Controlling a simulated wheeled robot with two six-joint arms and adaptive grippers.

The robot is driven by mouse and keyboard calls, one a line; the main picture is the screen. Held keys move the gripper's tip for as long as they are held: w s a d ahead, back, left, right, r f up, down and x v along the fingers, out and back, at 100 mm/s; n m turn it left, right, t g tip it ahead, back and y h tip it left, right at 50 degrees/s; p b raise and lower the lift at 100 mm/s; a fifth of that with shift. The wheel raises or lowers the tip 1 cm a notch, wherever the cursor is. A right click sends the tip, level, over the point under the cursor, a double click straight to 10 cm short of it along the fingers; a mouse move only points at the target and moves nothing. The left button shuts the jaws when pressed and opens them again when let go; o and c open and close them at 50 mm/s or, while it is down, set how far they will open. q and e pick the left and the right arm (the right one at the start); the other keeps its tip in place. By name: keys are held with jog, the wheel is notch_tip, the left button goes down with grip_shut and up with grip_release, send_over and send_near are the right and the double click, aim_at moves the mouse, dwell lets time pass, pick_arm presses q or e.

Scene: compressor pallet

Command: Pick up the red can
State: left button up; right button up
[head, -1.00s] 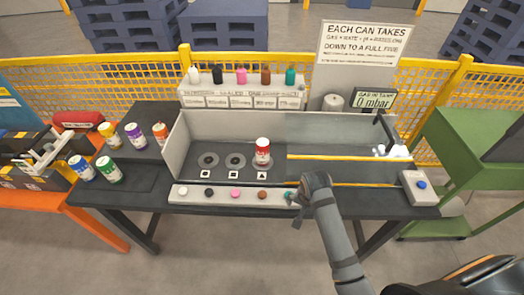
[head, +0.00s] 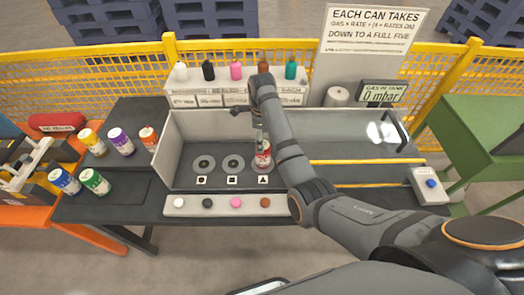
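The red can (head: 264,157) stands upright on the dark bench inside the grey-walled bay, behind the triangle mark. My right arm reaches in from the right and arches over the bay. My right gripper (head: 260,138) points down at the top of the red can and hides part of its top. The fingers are small and blend with the arm, so I cannot tell whether they are open, touching the can or shut on it. My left gripper is not in view.
Two empty round pads (head: 233,164) lie left of the can. Several other cans, including an orange one (head: 149,136), stand at left. A shelf with coloured bottles (head: 236,88) is behind.

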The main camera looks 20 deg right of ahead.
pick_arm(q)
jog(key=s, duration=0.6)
pick_arm(e)
jog(key=shift+s+f, duration=0.15)
jog(key=shift+f, duration=0.45)
jog(key=shift+s+f, duration=0.15)
jog(key=shift+f, duration=0.45)
jog(key=shift+w+f, duration=0.55)
jog(key=shift+f, duration=0.1)
jog(key=f, duration=0.1)
jog(key=f+p, duration=0.1)
jog(key=f, duration=0.2)
jog(key=shift+s+d+f+p, duration=0.15)
jog(key=shift+s+p, duration=0.2)
jog(key=shift+w+f, duration=0.15)
jog(key=shift+f, duration=0.25)
jog(key=shift+r, duration=0.1)
jog(key=c, duration=1.2)
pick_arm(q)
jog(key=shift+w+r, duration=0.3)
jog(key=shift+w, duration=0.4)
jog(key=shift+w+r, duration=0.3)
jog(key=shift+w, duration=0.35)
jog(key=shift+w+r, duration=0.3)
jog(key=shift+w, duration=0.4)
pick_arm(e)
jog(key=c, duration=0.3)
